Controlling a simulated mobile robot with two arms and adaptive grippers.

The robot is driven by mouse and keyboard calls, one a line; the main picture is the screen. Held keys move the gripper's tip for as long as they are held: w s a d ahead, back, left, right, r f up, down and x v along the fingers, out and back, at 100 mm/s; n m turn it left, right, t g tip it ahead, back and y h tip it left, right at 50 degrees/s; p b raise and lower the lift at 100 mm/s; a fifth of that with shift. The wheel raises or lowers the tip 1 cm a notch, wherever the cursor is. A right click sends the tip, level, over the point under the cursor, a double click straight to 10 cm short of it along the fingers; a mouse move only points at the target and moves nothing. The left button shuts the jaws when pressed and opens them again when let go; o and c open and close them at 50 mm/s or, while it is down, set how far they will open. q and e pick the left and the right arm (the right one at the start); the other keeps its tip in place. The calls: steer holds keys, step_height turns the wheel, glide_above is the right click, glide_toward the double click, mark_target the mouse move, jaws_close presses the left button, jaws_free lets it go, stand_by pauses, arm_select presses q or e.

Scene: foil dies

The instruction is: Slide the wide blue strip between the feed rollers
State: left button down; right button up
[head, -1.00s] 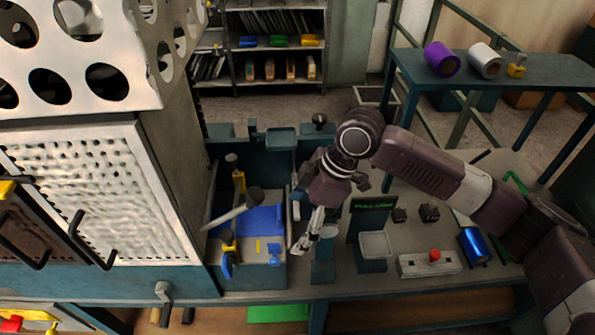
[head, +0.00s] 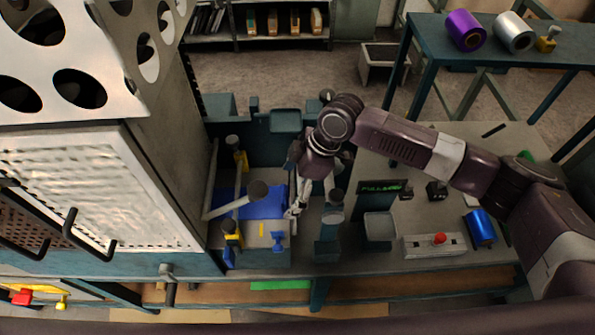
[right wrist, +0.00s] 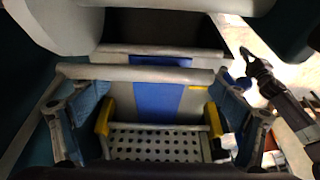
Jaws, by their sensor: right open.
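The wide blue strip (head: 264,206) lies flat on the grey feed bed, and it also shows in the right wrist view (right wrist: 157,101). Beside it, on its left in the head view, are the feed rollers; a long grey roller (right wrist: 135,73) crosses in front of the strip in the right wrist view. Yellow brackets (head: 231,229) stand at the roller ends. My right gripper (head: 294,212) points down at the right edge of the strip, open. I cannot tell whether its fingers touch the strip. My left gripper is not in view.
A white perforated cabinet (head: 110,190) rises close on the left. A small tray (head: 379,228), a box with a red button (head: 438,241) and a blue roll (head: 480,228) are on the bench to the right.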

mark_target(275, 204)
steer(key=x, duration=0.3)
steer(key=shift+a+f+p, duration=0.1)
steer(key=shift+p, duration=0.25)
steer(key=shift+f, duration=0.15)
steer(key=c, duration=0.4)
steer(key=shift+s+f, duration=0.1)
steer(key=shift+s, duration=0.05)
steer(key=c, duration=1.7)
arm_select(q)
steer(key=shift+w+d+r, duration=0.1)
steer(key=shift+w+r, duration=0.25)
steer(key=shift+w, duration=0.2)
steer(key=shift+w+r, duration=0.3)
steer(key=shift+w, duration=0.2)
